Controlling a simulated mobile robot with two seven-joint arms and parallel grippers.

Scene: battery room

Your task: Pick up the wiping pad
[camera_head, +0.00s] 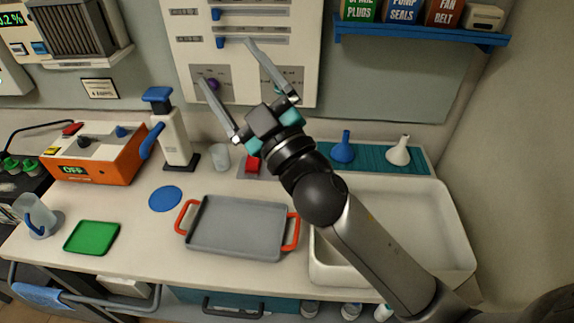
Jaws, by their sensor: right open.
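No thing in view is clearly marked as the wiping pad. A small red block (253,165) on a grey base stands near the back of the bench, and a flat blue disc (165,198) lies left of the tray; I cannot tell if either is the pad. A blue cloth (40,295) hangs on the front rail. My right gripper (226,61) is open and empty, its fingers spread in front of the wall panel, above the bench in the picture. My left gripper is not in view.
A grey tray (238,226) with orange handles sits mid-bench. A white basin (455,228) is partly behind my right arm.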

